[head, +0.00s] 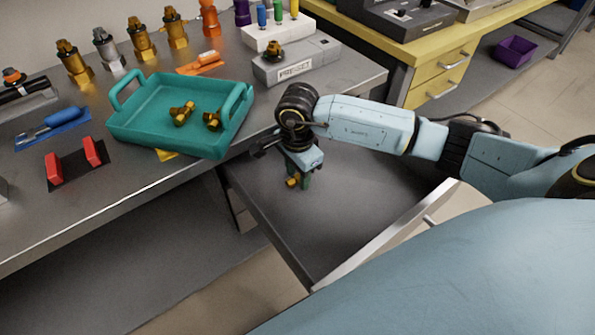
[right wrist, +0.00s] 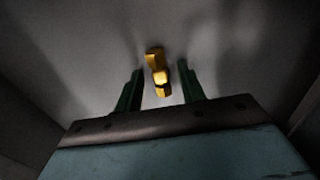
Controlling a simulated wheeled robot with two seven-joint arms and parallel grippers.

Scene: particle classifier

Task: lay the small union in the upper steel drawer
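The upper steel drawer (head: 345,215) is pulled out below the bench top. My right gripper (head: 302,180) points down inside it, near its back left part. A small brass union (head: 292,182) is at the fingertips, low in the drawer. In the right wrist view the union (right wrist: 157,73) sits between and slightly beyond the two green fingers (right wrist: 160,88), with a gap on each side. The gripper is open. The union appears to lie on the drawer floor, though exact contact is hard to tell. My left gripper is out of view.
A teal tray (head: 165,150) with two brass fittings (head: 182,113) stands on the steel bench (head: 110,207). Several valves stand along the back. A grey block (head: 297,66) stands behind my right arm. The drawer's front panel (head: 390,235) rises beside my body. The remaining drawer floor is clear.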

